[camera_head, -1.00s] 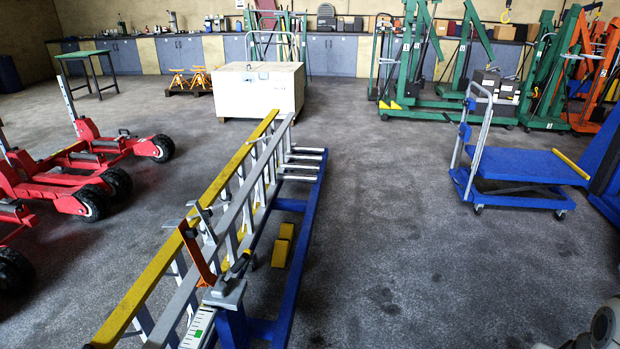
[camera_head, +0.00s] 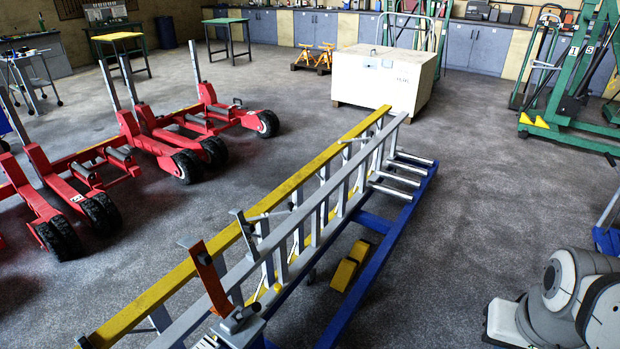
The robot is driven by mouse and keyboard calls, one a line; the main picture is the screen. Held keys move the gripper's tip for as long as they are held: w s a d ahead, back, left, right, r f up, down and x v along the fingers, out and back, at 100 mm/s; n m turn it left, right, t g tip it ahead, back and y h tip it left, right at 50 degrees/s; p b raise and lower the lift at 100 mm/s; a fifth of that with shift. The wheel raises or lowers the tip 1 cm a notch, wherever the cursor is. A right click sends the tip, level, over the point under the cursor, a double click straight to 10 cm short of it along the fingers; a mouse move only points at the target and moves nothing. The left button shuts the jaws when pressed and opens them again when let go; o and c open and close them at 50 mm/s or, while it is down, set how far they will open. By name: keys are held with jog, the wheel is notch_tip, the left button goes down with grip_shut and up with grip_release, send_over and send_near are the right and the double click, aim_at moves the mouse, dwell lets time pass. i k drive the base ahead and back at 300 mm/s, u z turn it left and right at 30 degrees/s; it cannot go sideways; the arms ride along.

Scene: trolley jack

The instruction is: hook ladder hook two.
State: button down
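A ladder with a yellow rail (camera_head: 285,188) and a grey rail (camera_head: 330,188) lies lengthwise on a blue frame (camera_head: 375,262) in the centre of the head view. An orange bracket (camera_head: 209,277) stands tilted at the ladder's near end. A grey T-shaped metal piece (camera_head: 246,236) stands by the rails just beyond it. I cannot tell which part is hook two. Grey-white links of my own arm show at the lower right; my gripper is outside the view.
Red wheeled machines (camera_head: 150,140) stand on the left. A white crate (camera_head: 385,78) is beyond the ladder's far end. Green lifting equipment (camera_head: 560,120) is at the far right. The floor right of the ladder is open.

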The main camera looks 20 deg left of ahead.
aim_at(253, 254)
jog(key=u, duration=0.25)
jog(key=i, duration=0.9)
jog(key=u, duration=0.25)
jog(key=k, duration=0.9)
jog(key=u, duration=0.15)
jog(key=i, duration=0.9)
jog(key=z, duration=0.05)
